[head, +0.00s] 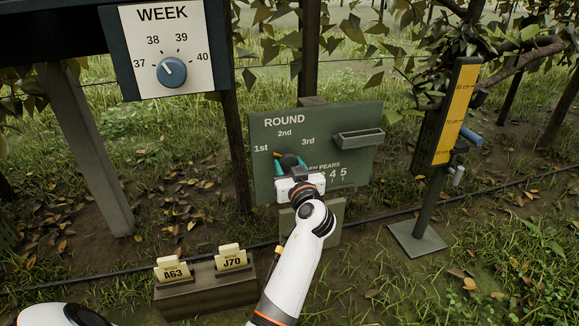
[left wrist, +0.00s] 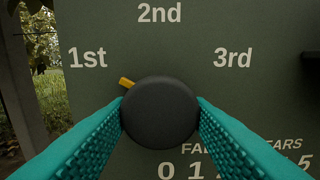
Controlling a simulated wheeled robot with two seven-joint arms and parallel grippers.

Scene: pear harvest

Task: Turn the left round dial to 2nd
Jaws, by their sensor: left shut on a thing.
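The round dial (head: 288,160) is a dark knob on the green ROUND board (head: 350,170), below the labels 1st, 2nd and 3rd. In the left wrist view the dial (left wrist: 160,112) fills the space between the teal fingers. Its yellow pointer (left wrist: 126,83) points up and left, toward 1st. My left gripper (head: 290,167) is shut on the dial, one finger on each side. Its body hides part of the pear scale in the head view. My right gripper is not in view.
A WEEK board (head: 130,50) with a blue knob (head: 171,72) hangs upper left. A box (head: 205,285) with tags A63 and J70 stands in front at lower left. A small tray (head: 360,138) sits on the board's right. A yellow height gauge (head: 456,110) stands at right.

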